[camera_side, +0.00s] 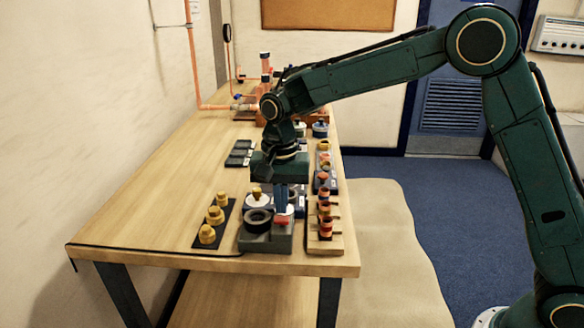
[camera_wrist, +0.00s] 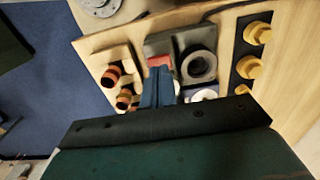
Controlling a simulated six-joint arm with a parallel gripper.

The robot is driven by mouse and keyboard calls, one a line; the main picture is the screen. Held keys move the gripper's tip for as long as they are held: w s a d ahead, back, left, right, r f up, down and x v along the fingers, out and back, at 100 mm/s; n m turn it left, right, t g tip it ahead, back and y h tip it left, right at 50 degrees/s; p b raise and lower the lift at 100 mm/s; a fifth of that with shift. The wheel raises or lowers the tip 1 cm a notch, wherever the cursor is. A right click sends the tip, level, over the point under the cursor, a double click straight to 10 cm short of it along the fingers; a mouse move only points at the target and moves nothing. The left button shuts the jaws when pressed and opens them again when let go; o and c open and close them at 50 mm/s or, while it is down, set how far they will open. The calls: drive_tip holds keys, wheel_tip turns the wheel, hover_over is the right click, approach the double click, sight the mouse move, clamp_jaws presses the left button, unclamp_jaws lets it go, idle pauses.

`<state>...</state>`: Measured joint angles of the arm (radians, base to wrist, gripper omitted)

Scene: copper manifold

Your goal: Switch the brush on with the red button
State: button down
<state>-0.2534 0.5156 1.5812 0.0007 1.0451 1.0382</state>
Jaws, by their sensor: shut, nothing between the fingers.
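The brush unit is a grey box (camera_side: 265,240) near the front end of the table, with a dark ring-shaped opening (camera_side: 258,219) on top. Its red button (camera_side: 281,221) is on the right side of the box top. My gripper (camera_side: 281,211) points down with its blue fingers shut and empty, the tips right at the button. I cannot tell whether they touch it. In the wrist view the shut fingers (camera_wrist: 157,76) reach to the red button (camera_wrist: 159,61), partly covering it. The ring opening (camera_wrist: 198,67) is beside them.
A dark strip with several yellow caps (camera_side: 215,215) lies left of the box. A wooden rack (camera_side: 325,245) with copper fittings stands close on the right. A white round piece with a brass top (camera_side: 257,199) is just behind. Copper pipework (camera_side: 265,85) stands at the back. The table's left side is clear.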

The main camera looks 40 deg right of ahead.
sight(282, 219)
drive_tip(key=shift+f, duration=0.85)
drive_tip(key=shift+s+f, duration=0.15)
drive_tip(key=shift+f, duration=1.05)
drive_tip(key=shift+r, duration=0.15)
wheel_tip(282, 219, up, 15)
drive_tip(key=shift+w, duration=0.2)
